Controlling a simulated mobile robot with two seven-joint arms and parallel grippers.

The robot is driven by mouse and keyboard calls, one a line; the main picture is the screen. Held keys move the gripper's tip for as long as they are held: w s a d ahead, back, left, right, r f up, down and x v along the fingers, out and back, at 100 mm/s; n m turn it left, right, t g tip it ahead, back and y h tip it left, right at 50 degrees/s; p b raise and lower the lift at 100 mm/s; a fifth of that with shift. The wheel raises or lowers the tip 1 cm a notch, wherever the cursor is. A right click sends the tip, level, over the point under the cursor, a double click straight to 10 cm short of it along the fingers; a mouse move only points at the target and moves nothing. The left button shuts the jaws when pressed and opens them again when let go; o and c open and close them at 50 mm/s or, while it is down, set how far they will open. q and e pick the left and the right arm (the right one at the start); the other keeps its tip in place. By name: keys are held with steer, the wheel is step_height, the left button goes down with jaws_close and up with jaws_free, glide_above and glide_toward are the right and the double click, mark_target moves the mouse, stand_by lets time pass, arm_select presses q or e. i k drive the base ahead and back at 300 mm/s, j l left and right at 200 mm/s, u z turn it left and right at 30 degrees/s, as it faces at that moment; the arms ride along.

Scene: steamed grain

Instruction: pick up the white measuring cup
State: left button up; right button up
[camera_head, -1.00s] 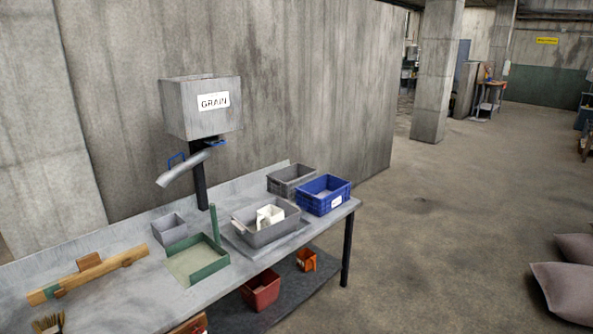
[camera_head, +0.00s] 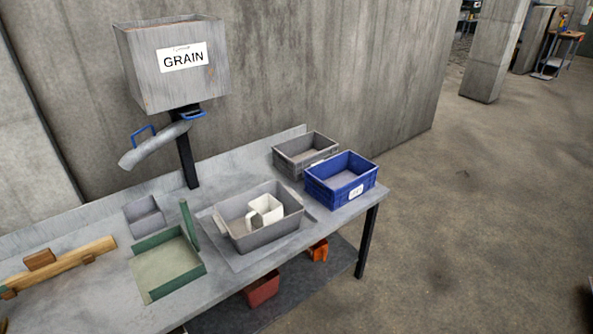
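The white measuring cup (camera_head: 268,207) is in the head view, inside a grey tub (camera_head: 233,230) on the workbench. It stands near the middle of the tub, with its handle side towards the left. Its lower part is partly hidden by the tub's near wall. Neither of my grippers shows in the view.
The tub sits on a flat grey plate on the bench (camera_head: 222,282). Behind it are a grey crate (camera_head: 290,168) and a blue crate (camera_head: 322,193). To the left are a green tray (camera_head: 147,289), a small grey bin (camera_head: 146,225) and the grain hopper (camera_head: 160,80). Open floor lies right.

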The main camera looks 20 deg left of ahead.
mark_target(266, 209)
steer(key=i+l+u, duration=0.1)
steer(key=i, duration=0.35)
steer(key=i+l+u, duration=0.1)
steer(key=i, duration=0.4)
steer(key=i+l+u, duration=0.1)
steer(key=i+l, duration=0.2)
steer(key=i, duration=0.15)
steer(key=i+l+u, duration=0.1)
steer(key=u, duration=0.35)
steer(key=i+l+u, duration=0.25)
steer(key=u, duration=0.2)
steer(key=i+l+u, duration=0.2)
steer(key=u, duration=0.25)
steer(key=i+l+u, duration=0.1)
steer(key=l+u, duration=0.15)
steer(key=u, duration=0.15)
steer(key=i+l+u, duration=0.1)
steer(key=l+u, duration=0.15)
steer(key=u, duration=0.2)
steer(key=l+u, duration=0.25)
steer(key=u, duration=0.15)
steer(key=i+l+u, duration=0.1)
steer(key=l+u, duration=0.35)
